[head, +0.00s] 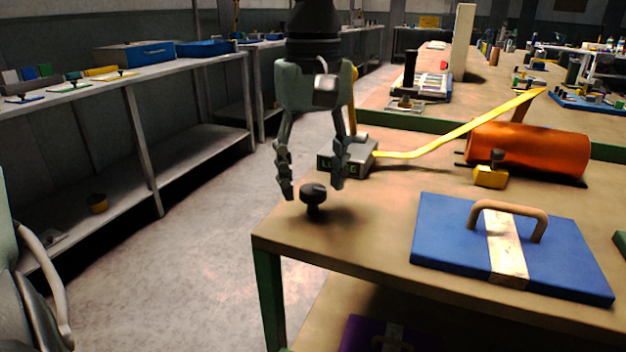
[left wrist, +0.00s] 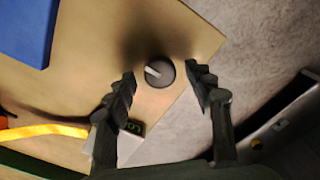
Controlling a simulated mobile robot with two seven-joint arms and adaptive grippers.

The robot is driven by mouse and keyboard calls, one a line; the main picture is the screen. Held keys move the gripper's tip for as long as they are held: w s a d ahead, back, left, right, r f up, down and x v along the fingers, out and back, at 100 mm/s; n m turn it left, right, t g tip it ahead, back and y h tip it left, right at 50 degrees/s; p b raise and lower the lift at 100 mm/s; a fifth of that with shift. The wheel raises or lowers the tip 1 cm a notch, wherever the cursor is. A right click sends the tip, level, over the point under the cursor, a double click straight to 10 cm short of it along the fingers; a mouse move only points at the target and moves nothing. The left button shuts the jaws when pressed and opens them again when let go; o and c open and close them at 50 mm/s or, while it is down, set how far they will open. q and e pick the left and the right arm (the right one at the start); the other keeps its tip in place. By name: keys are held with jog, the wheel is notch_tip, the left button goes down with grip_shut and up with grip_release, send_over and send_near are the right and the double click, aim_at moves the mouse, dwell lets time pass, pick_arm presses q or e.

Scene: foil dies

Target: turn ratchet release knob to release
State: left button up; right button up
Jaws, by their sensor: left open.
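The ratchet release knob (head: 313,194) is a round black knob on a short stem near the left corner of the workbench. In the left wrist view the knob (left wrist: 159,71) shows a pale pointer line on its top. My left gripper (head: 312,190) points down with its fingers spread to either side of the knob. In the left wrist view the left gripper (left wrist: 162,75) is open, with a gap between each fingertip and the knob. A grey box with green lettering (head: 347,158) sits just behind the knob, partly hidden by a finger. My right gripper is not in view.
A yellow strap (head: 450,142) runs from the grey box toward an orange roll (head: 528,150). A blue board with a tan handle (head: 440,235) lies to the right. The workbench edge (head: 300,255) is close to the knob; a shelf (head: 150,75) stands at left.

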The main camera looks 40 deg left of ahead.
aim_at(312, 189)
pick_arm(q)
notch_tip(312, 189, up, 11)
dwell(0.3)
jog(key=shift+s+f, duration=0.1)
dwell(0.4)
